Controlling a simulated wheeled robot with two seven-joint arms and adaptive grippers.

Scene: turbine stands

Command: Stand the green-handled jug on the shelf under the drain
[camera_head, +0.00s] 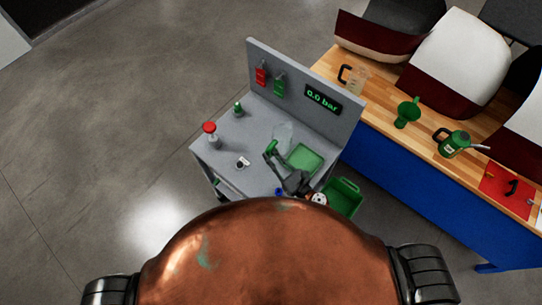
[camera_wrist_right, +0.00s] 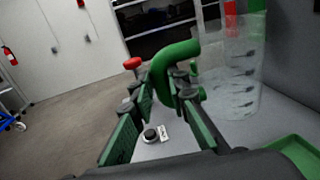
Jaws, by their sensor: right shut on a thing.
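The green-handled jug is clear with a green handle. In the head view its body (camera_head: 283,136) is over the grey stand top, left of the green tray. In the right wrist view the clear body (camera_wrist_right: 228,75) is at the right and the green handle (camera_wrist_right: 174,64) curves down between my fingers. My right gripper (camera_head: 272,157) is shut on this handle; its fingers also show in the wrist view (camera_wrist_right: 168,100). I cannot tell whether the jug touches the stand top. The drain and the shelf under it cannot be made out clearly. My left gripper is not in view.
The grey stand (camera_head: 221,158) carries a red-topped valve (camera_head: 210,132), a small black knob (camera_head: 242,162) and a green tray (camera_head: 304,158). Its back panel has a 0.0 bar display (camera_head: 322,97). A green crate (camera_head: 344,196) stands at its right. A wooden bench (camera_head: 385,108) holds another jug (camera_head: 357,80).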

